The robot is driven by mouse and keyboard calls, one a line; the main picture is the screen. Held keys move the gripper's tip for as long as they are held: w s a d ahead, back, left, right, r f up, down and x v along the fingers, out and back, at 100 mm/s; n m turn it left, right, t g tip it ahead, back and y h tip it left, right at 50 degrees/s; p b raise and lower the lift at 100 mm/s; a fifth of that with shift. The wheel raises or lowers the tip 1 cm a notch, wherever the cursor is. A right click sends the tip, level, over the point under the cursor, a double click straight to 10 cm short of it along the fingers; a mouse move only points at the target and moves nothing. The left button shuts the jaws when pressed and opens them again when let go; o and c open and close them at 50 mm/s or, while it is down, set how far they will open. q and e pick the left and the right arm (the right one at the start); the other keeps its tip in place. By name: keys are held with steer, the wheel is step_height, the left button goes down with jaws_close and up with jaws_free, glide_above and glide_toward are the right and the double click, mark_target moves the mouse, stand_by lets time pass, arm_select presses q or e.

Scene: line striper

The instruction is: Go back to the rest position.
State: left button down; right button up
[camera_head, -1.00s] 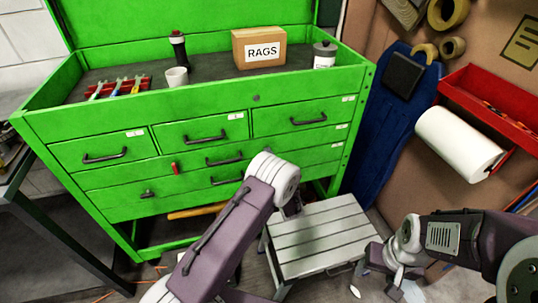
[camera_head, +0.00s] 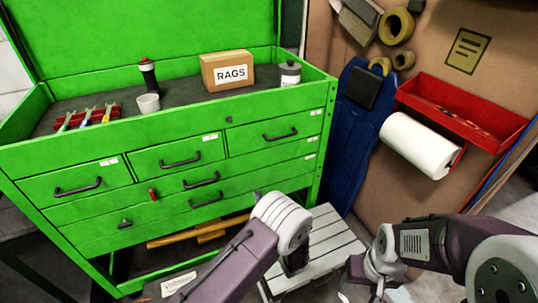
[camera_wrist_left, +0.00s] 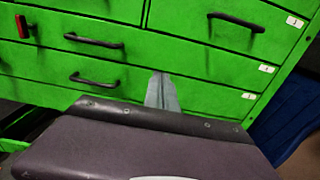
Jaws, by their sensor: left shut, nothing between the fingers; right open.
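My left arm reaches up from the bottom middle of the head view, in front of the green tool cabinet (camera_head: 95,225). The fingers of my left gripper (camera_wrist_left: 162,92) are seen in the left wrist view, shut and empty, with the cabinet's drawer fronts behind them. I cannot tell from this view how far they are from the drawers. In the head view this gripper is mostly hidden by its own wrist. My right gripper (camera_head: 373,293) hangs down at the bottom edge of the head view, open and partly cut off, near the grey step stool (camera_head: 325,240).
On the cabinet top are a RAGS box (camera_head: 228,72), a white cup (camera_head: 148,103), a dark bottle (camera_head: 148,75), a white-bodied can (camera_head: 289,75) and a red tool rack (camera_head: 70,118). At right are a paper roll (camera_head: 418,145) and a red wall tray (camera_head: 465,115).

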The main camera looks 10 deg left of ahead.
arm_select(q)
steer(key=a+r+n+g+y, duration=0.35)
steer(key=a+r+n, duration=0.25)
steer(key=a+r, duration=0.55)
steer(key=s+a+f+n+g, duration=0.1)
steer(key=s+a+n+g, duration=0.5)
steer(key=s, duration=0.3)
steer(key=s+a+f+n+g, duration=0.1)
steer(key=s+a+n+g, duration=0.5)
steer(key=s, duration=0.3)
steer(key=s+d+f+n+g+h, duration=0.2)
steer(key=s+d+f+n+h, duration=0.3)
steer(key=s+h, duration=0.3)
steer(key=s+d+f+n+t+h, duration=0.1)
steer(key=d+f+n+h, duration=0.15)
steer(key=d, duration=0.25)
steer(key=s+d+f+n+t+h, duration=0.1)
steer(key=d+f+n+h, duration=0.15)
steer(key=d, duration=0.35)
step_height(320, 180, up, 18)
steer(key=w+d+n+t+p, duration=0.1)
steer(key=w+n+p, duration=0.1)
steer(key=p, duration=1.5)
steer(key=shift+w+d, duration=0.2)
steer(key=shift+w, duration=0.2)
